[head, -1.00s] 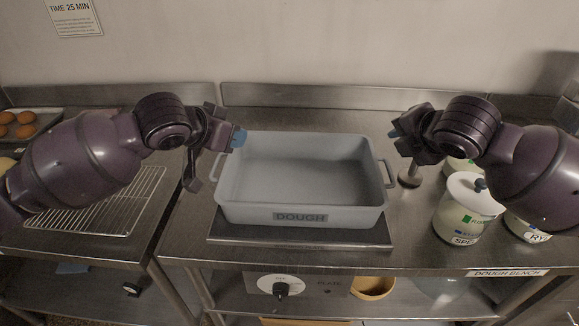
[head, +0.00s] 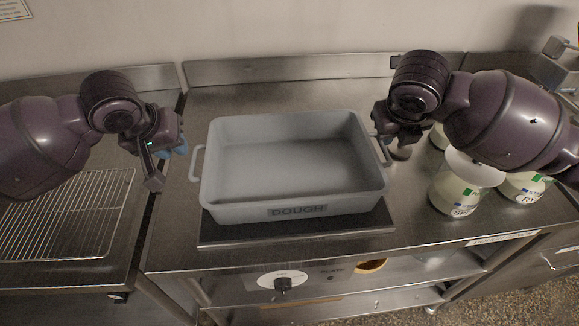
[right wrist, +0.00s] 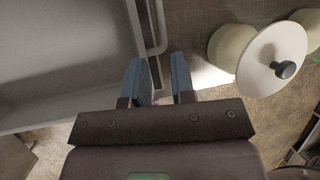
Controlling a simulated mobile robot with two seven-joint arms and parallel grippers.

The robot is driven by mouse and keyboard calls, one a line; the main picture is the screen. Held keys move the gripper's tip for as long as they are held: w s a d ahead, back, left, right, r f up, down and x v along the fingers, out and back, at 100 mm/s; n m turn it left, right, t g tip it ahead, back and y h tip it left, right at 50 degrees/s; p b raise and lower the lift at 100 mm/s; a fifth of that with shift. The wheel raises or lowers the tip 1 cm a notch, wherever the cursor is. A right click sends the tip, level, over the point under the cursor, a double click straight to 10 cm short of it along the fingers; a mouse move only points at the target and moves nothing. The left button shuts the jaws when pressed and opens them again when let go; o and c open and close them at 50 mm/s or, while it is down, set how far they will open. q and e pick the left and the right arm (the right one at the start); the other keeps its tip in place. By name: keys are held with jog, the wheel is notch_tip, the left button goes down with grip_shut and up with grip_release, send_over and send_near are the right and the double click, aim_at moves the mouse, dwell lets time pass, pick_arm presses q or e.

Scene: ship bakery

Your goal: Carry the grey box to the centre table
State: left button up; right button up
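The grey box (head: 297,212), an open tray labelled DOUGH with a handle at each end, sits on a dark plate (head: 300,232) on the metal bench. My left gripper (head: 174,151) is left of the left handle (head: 196,164), empty and apart from it. Its blue fingertips look spread. My right gripper (head: 378,136) is at the right end of the box, close to the right handle (head: 384,152), with its tips largely hidden in the head view. In the right wrist view its blue fingers (right wrist: 160,80) are open, with the handle (right wrist: 157,45) just ahead of them and nothing clearly gripped.
White lidded canisters (head: 455,190) stand right of the box, near my right arm. A wire rack (head: 75,215) lies on the left counter. The centre table is not identifiable.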

aim_at(192, 161)
pick_arm(q)
jog(key=shift+s+d, duration=0.1)
jog(key=shift+s, duration=0.05)
pick_arm(e)
jog(key=shift+s+d, duration=0.15)
